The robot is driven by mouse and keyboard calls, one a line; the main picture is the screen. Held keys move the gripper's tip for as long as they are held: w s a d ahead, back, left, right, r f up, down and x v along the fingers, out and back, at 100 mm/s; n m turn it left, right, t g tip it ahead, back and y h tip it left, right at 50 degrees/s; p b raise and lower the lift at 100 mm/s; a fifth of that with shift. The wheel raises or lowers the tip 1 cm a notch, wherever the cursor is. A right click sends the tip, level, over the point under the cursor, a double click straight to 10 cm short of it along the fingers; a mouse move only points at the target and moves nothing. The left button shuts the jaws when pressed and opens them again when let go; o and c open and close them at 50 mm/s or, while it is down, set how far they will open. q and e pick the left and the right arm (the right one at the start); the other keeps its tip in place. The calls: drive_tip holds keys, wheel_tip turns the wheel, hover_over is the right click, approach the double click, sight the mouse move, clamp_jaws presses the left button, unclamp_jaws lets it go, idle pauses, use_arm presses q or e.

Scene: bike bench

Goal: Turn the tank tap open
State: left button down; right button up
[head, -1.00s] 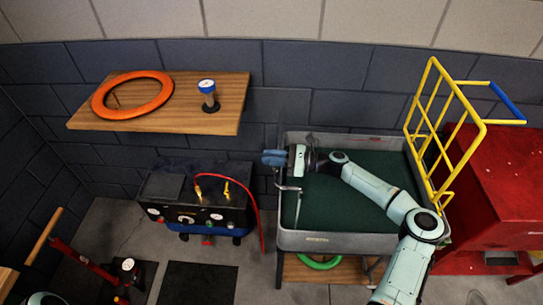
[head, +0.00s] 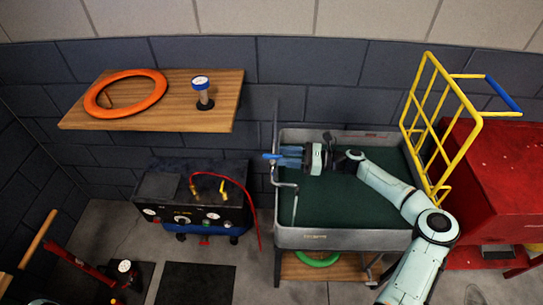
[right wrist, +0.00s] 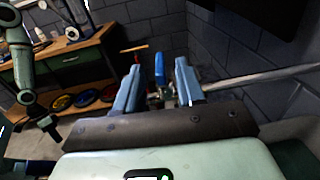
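The grey tank (head: 345,241) holds dark green liquid. Its tap stands at the left rim, with a metal spout (head: 284,185) and a blue lever handle (head: 269,157). My right gripper (head: 289,157) is over the tank's left end, just right of the handle, fingers pointing left toward it. In the right wrist view the blue handle (right wrist: 159,68) stands upright between the two spread fingers of my right gripper (right wrist: 158,80), with a gap on both sides; it appears beyond the fingertips. My left arm shows at the left of the right wrist view; its gripper is unclear.
A yellow rack (head: 431,125) and a red cabinet (head: 490,180) stand to the right. Left of the tank is a black and blue compressor (head: 200,218) with a red hose. A wooden shelf (head: 160,118) holds an orange ring and a gauge. The wall is close behind.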

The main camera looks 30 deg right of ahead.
drive_tip(key=v, duration=0.7)
idle(0.4)
